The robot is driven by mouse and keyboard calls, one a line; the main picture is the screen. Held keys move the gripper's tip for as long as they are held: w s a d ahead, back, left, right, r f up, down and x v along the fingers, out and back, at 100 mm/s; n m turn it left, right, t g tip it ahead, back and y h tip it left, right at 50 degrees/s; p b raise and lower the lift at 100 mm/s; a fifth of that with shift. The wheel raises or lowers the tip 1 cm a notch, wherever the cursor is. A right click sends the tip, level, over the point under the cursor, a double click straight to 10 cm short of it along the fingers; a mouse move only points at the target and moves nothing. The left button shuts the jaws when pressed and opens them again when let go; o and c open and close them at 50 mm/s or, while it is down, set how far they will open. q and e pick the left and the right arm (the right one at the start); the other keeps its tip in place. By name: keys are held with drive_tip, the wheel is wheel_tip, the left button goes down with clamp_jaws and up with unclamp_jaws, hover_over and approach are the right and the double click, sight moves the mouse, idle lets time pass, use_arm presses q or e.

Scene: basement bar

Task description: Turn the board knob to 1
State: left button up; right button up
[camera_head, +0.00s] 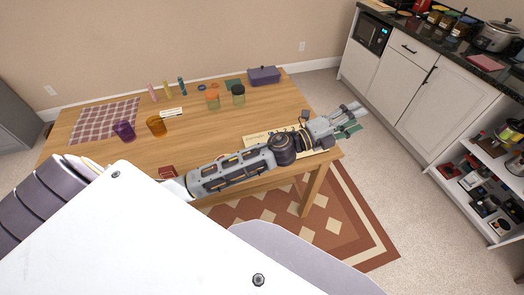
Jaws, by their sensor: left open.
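A cream board (255,139) with dark print lies near the right end of the wooden table. My left arm crosses over it and hides much of it. I cannot make out the knob or its setting. My left gripper (355,117) is open and seems empty, past the board at the table's right corner. Its fingers point right, away from the board. Something green shows just under the fingers, too small to tell what it is. My right gripper is not in view.
The table (200,135) holds a checked cloth (105,120), a purple cup (124,131), an amber cup (156,126), an orange jar (212,99), a dark-lidded jar (238,94) and a purple box (264,75). A counter stands at the right. Mid-table is fairly clear.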

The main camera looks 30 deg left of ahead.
use_arm(q)
drive_tip(key=s+d+f+m+g+h, duration=0.3)
drive_tip(key=s+d+m+g+h, duration=0.15)
drive_tip(key=m+g, duration=0.65)
drive_tip(key=a+f+m+g+y, duration=0.3)
drive_tip(key=a+f+m+y, duration=0.3)
drive_tip(key=f+m, duration=0.25)
drive_tip(key=a+f+m+g+y, duration=0.1)
drive_tip(key=a+y, duration=0.4)
drive_tip(key=a, duration=0.8)
drive_tip(key=w+a+f+y, duration=0.1)
drive_tip(key=a+y, duration=0.5)
drive_tip(key=a, duration=0.8)
drive_tip(key=shift+f+m+g, duration=0.35)
drive_tip(key=shift+f+g, duration=0.05)
drive_tip(key=shift+f, duration=0.5)
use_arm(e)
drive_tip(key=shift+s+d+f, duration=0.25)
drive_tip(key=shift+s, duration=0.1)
